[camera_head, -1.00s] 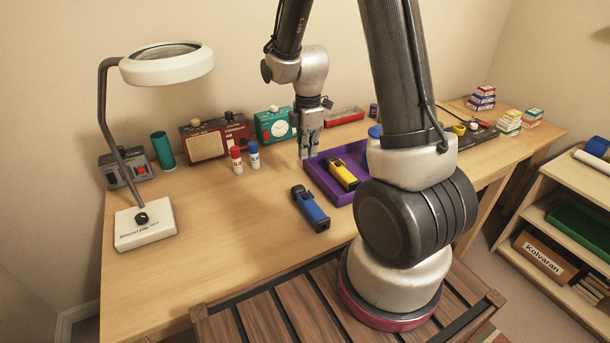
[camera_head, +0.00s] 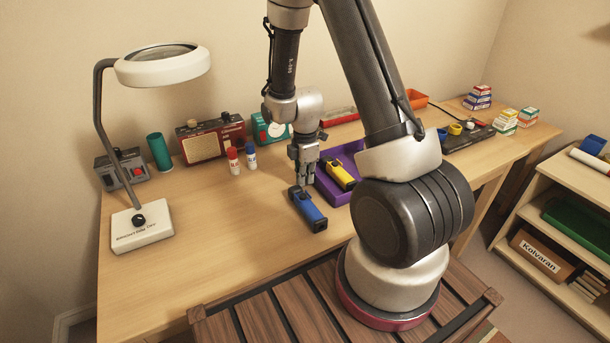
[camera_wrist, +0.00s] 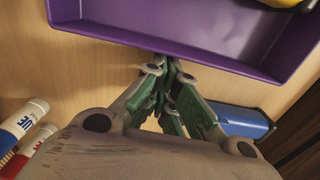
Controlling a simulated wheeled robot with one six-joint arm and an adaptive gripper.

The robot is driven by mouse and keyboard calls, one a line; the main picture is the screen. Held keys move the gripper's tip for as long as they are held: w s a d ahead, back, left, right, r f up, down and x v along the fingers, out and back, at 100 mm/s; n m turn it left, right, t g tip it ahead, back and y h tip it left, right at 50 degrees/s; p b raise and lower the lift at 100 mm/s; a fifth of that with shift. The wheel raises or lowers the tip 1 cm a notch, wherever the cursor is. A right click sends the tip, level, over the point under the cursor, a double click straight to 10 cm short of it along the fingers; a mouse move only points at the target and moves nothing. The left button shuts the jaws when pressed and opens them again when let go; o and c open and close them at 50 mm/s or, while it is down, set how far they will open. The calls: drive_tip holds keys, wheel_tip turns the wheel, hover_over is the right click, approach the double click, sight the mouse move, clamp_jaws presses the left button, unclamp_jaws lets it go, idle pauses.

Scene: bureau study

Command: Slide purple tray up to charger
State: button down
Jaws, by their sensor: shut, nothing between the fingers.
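The purple tray (camera_head: 349,152) lies on the desk, partly behind my arm. A yellow-and-black handheld device (camera_head: 341,174) lies in it. In the wrist view the tray wall (camera_wrist: 205,54) runs across the top, just beyond my fingertips. My gripper (camera_head: 304,184) is shut and empty, low beside the tray's left side, close behind the blue device. It also shows in the wrist view (camera_wrist: 165,68); I cannot tell whether it touches the tray. I cannot tell for sure which object is the charger; a black strip-like unit (camera_head: 470,138) lies at the desk's right.
A blue handheld device (camera_head: 308,209) lies just in front of my gripper. Red (camera_head: 233,160) and blue (camera_head: 251,156) capped markers stand to the left. A red radio (camera_head: 204,143) and a teal clock box (camera_head: 268,130) line the back. The desk's left middle is clear.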

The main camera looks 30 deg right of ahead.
sight(356, 170)
drive_tip(key=d, duration=1.2)
drive_tip(key=s+d, duration=0.1)
drive_tip(key=d, duration=0.5)
drive_tip(key=shift+d, duration=0.4)
